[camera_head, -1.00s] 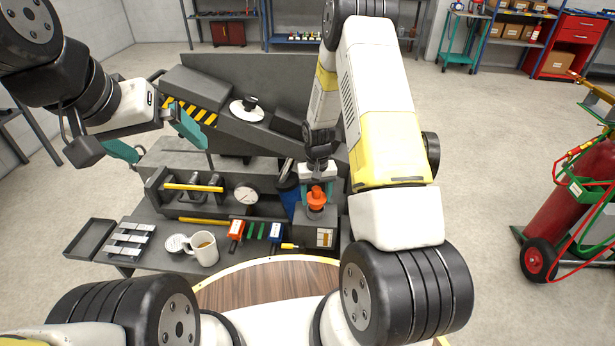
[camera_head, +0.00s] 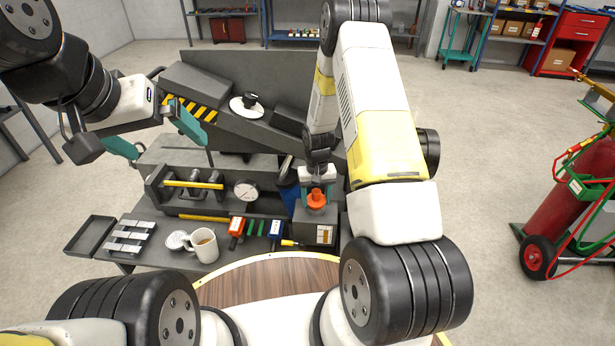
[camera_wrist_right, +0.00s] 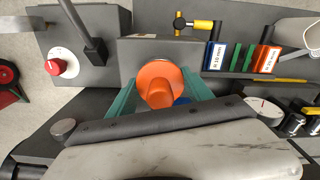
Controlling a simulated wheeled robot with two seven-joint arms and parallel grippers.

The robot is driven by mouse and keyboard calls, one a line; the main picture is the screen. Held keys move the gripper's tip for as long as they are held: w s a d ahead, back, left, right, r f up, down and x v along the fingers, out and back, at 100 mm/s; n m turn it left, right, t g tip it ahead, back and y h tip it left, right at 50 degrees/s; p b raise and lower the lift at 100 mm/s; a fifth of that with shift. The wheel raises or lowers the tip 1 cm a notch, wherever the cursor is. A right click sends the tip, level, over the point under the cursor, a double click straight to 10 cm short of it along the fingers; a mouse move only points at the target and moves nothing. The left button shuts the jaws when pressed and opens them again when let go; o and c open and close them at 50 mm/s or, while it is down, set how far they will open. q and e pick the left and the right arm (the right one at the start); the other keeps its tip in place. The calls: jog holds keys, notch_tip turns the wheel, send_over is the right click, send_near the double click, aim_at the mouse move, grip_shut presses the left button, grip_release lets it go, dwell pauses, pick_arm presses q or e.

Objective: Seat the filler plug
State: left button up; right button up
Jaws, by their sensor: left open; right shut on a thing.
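The orange filler plug (camera_head: 316,197) is between the teal fingers of my right gripper (camera_head: 317,190), which is shut on it. The plug is upright over the top of a grey box (camera_head: 326,236) at the right end of the bench. In the right wrist view the plug (camera_wrist_right: 160,84) sits between both teal fingers (camera_wrist_right: 160,98). Its underside and the opening below are hidden, so I cannot tell how deep it sits. My left gripper (camera_head: 155,136) is open and empty, above the left side of the bench.
A white mug (camera_head: 203,246), a tray of metal bars (camera_head: 128,237), and red and blue labelled blocks (camera_head: 236,227) lie along the bench front. A dial gauge (camera_head: 246,191) and a blue cylinder (camera_head: 289,192) stand left of the plug. A sloped plate (camera_head: 235,125) rises behind.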

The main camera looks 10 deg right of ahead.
aim_at(316, 191)
jog(key=shift+f, duration=0.85)
jog(key=o, duration=1.4)
jog(key=shift+r, duration=3.95)
